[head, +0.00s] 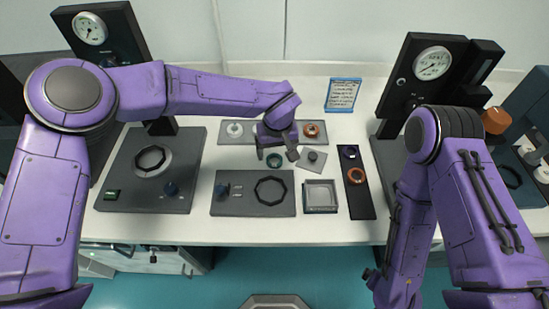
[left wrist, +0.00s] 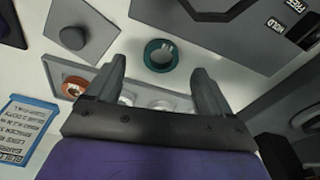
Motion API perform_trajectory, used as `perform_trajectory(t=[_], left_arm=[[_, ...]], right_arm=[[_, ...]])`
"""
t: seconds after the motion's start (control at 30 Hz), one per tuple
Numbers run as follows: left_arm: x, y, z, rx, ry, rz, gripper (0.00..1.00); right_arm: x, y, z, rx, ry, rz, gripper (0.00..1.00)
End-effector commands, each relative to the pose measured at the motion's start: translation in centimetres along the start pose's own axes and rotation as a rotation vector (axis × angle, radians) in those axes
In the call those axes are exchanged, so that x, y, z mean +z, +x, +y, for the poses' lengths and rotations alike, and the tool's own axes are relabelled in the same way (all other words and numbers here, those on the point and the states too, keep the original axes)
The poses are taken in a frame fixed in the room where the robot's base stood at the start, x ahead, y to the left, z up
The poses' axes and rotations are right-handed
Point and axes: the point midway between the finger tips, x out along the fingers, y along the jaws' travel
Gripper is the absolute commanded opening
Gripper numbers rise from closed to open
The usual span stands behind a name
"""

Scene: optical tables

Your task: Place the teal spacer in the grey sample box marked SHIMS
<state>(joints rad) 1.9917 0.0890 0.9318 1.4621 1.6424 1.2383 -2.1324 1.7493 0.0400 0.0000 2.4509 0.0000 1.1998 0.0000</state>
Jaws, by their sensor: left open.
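The teal spacer (head: 274,166) is a small ring lying on the white table, just behind the dark grey plate with the black ring. My left gripper (head: 277,154) is open and empty above it. In the left wrist view the spacer (left wrist: 150,64) shows between and beyond the open fingertips (left wrist: 158,70), apart from both. The grey sample box (head: 320,208) is a square open tray to the right of that plate. It looks empty, and I cannot read its label. My right arm shows at the right, but its gripper is out of view.
A small grey plate with a dark knob (head: 312,166) lies right of the spacer. A long grey tray (head: 225,140) holding rings is behind my gripper. A black strip (head: 361,206) with rings stands right of the box. A blue-framed sign (head: 342,95) is at the back.

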Motion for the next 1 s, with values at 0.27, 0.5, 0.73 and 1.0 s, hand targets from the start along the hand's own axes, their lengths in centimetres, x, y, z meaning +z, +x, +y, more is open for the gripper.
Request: perform_trajectory(t=[0.27,0.5,0.73,1.0], left_arm=[[0.1,3.7,-0.3,-0.001,-0.002,-0.001,0.82],[0.1,3.8,-0.4,-0.001,-0.003,0.000,0.66],[0.1,3.8,-0.4,-0.001,-0.003,0.000,0.17],[0.0,3.4,-0.4,-0.001,-0.005,0.000,0.17]], right_arm=[[-0.6,-1.3,0.1,-0.001,0.001,0.002,1.00],[-0.6,-1.2,0.1,-0.001,0.001,0.001,1.00],[-0.6,-1.2,0.1,-0.001,0.001,0.001,1.00],[-0.4,-0.9,0.0,-0.001,0.001,0.001,1.00]])
